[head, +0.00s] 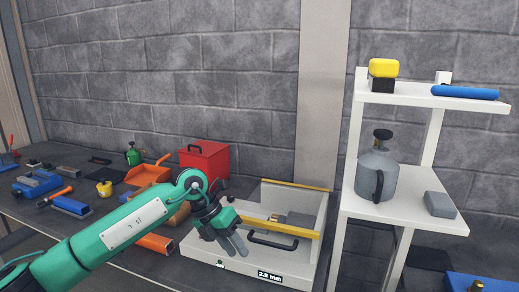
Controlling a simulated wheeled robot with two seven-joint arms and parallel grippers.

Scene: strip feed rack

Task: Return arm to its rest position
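My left arm, green with a white label plate, comes in from the lower left. Its gripper (226,246) hangs over the left side of a cream strip feed rack (206,250), fingers pointing down. I see no object held in it, but the spacing of the fingers is too small to judge. The rack has yellow bars, a dark handle, a grey block inside and a front label reading 2.2 mm. The gripper covers part of the rack's left side; whether it touches the rack is unclear. My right gripper is out of view.
A white shelf (400,210) on the right holds a grey jug (376,176), a grey block (440,204), a yellow-topped item (383,69) and a blue roll (465,92). A red box (205,160), an orange dustpan (147,174) and several tools crowd the dark bench behind the arm.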

